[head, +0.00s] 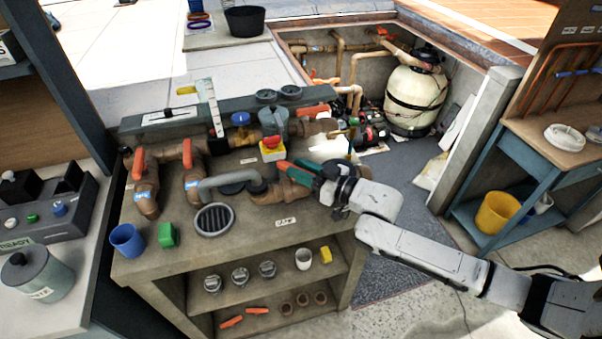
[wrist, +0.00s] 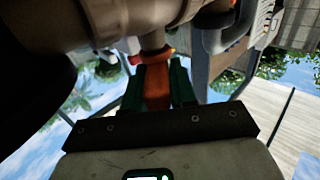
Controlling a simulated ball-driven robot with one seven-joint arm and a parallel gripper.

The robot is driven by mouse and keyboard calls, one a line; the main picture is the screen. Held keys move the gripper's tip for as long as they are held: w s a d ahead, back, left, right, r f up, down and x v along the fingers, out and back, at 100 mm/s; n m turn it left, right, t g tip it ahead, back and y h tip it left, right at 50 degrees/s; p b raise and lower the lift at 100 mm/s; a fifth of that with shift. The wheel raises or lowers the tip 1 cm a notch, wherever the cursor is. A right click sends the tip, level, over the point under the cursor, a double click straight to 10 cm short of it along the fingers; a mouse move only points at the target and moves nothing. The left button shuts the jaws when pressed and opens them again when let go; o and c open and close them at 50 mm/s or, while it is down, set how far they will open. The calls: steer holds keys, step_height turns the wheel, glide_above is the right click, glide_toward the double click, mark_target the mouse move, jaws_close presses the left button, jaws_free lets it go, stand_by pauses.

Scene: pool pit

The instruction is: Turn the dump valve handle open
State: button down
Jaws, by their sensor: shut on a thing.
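My gripper (head: 300,176) is at the right end of the bench's pipework in the head view, its green fingers around an orange valve handle (head: 299,174). In the wrist view the orange handle (wrist: 157,88) lies between the two green fingers of my gripper (wrist: 157,76), which are shut on it. The handle's root meets a brown pipe or valve body (wrist: 135,22). My fingers hide part of the handle in the head view. No label naming this handle as the dump valve is readable.
Other orange handles (head: 138,163) (head: 187,153) (head: 313,110) stand on nearby pipes. A blue cup (head: 127,240) and green block (head: 168,235) stand on the bench's front left. A yellow bucket (head: 497,212) sits at right.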

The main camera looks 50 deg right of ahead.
steer(key=n+y+b, duration=0.1)
steer(key=y, duration=0.1)
steer(key=n+y+b, duration=0.1)
steer(key=y, duration=0.1)
steer(key=shift+w+d+f+n+g, duration=0.1)
steer(key=shift+d+f+n+g, duration=0.1)
steer(key=shift+n+g, duration=0.15)
steer(key=shift+d+r+n+g+y+b, duration=0.15)
steer(key=shift+n+g+y+b, duration=0.25)
steer(key=shift+n+g+y, duration=0.85)
steer(key=shift+y, duration=0.65)
steer(key=c, duration=1)
jaws_free()
steer(key=b+v, duration=0.1)
steer(key=v, duration=0.9)
steer(key=shift+s+d, duration=0.25)
steer(key=shift+s, duration=0.1)
